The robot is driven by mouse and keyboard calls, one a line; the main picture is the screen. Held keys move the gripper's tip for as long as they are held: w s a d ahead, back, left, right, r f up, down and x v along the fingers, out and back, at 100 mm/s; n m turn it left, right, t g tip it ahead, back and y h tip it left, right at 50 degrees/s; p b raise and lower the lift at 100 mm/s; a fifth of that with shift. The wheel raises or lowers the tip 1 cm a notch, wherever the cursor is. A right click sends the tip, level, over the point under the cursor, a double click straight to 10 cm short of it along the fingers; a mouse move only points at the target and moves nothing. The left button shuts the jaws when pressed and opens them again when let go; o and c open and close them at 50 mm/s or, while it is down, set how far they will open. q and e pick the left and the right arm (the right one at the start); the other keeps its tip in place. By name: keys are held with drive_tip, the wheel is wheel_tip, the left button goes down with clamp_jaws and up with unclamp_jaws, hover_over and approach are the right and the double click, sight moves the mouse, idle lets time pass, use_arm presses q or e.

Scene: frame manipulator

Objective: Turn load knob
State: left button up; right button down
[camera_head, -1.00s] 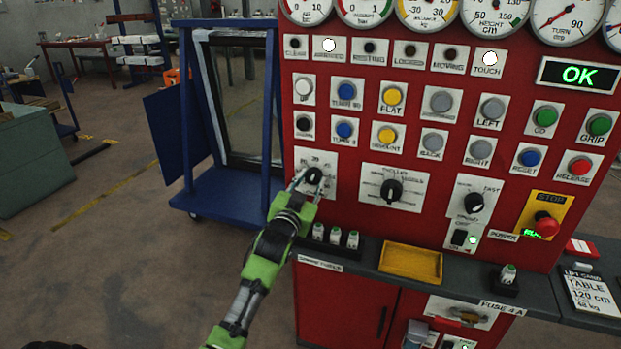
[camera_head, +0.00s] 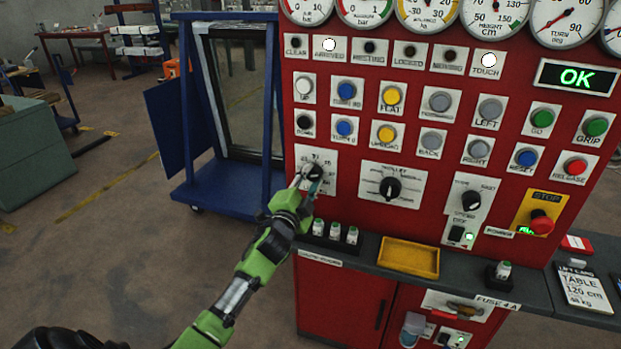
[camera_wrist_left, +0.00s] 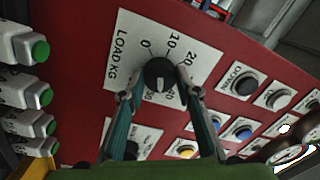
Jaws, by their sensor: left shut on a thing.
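The load knob (camera_head: 313,171) is a round black knob on a white plate at the left of the red panel. In the left wrist view the knob (camera_wrist_left: 158,72) sits on a plate marked LOAD KG, with numbers 0, 10 and 20 around it. My left gripper (camera_head: 308,180) reaches up to it from below. In the left wrist view the fingertips of the gripper (camera_wrist_left: 160,84) are on either side of the knob and closed on it. The fingers partly cover the lower numbers. My right gripper is not in view.
Beside the load knob is another black rotary knob (camera_head: 390,188). Rows of push buttons lie above. A grey ledge below carries small green-topped fuses (camera_head: 335,232) and a yellow tray (camera_head: 409,258).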

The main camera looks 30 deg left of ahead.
use_arm(q)
drive_tip(key=shift+m, duration=0.6)
drive_tip(key=o, duration=1.1)
drive_tip(key=v, duration=1.2)
drive_tip(key=shift+f, duration=0.1)
